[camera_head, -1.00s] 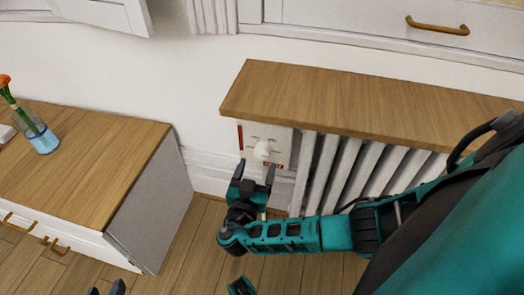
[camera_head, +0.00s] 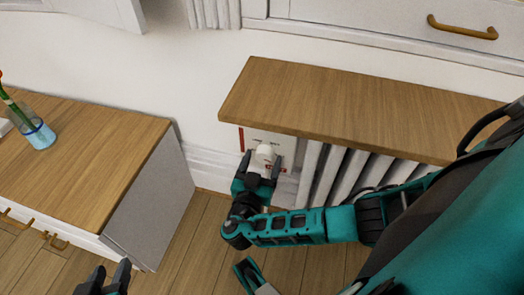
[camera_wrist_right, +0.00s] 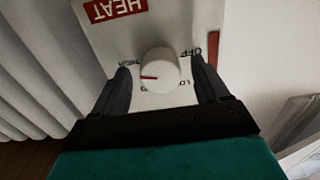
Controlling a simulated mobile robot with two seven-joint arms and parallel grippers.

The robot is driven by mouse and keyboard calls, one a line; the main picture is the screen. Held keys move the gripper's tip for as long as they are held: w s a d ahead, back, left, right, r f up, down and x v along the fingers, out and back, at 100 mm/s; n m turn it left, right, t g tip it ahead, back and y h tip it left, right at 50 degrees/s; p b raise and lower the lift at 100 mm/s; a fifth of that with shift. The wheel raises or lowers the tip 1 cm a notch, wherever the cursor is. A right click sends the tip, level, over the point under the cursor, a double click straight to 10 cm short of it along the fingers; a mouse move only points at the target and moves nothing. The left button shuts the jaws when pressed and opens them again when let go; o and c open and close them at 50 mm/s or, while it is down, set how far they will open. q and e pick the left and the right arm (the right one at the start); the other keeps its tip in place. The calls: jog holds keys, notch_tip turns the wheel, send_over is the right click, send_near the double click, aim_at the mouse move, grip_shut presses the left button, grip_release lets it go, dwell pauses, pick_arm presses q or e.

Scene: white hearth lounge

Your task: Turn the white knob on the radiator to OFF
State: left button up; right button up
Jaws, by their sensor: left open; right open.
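The white round knob (camera_head: 264,151) sits on the radiator's white control panel (camera_head: 284,145), under the wooden top. My right gripper (camera_head: 262,160) is open, with one finger on each side of the knob. In the right wrist view the knob (camera_wrist_right: 163,66) stands between the spread fingers, with a gap visible at the left finger; contact at the right finger cannot be told. The knob's red mark points left, away from the OFF lettering (camera_wrist_right: 212,45) at upper right. My left gripper (camera_head: 105,279) is open and empty at the bottom left.
The radiator's white ribs (camera_head: 335,175) run right of the panel, below the wooden shelf (camera_head: 350,100). A wood-topped cabinet (camera_head: 90,150) with a flower vase (camera_head: 38,132) stands at left. Wooden floor shows between cabinet and radiator.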

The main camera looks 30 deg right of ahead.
jog(key=shift+c, duration=0.2)
jog(key=c, duration=1)
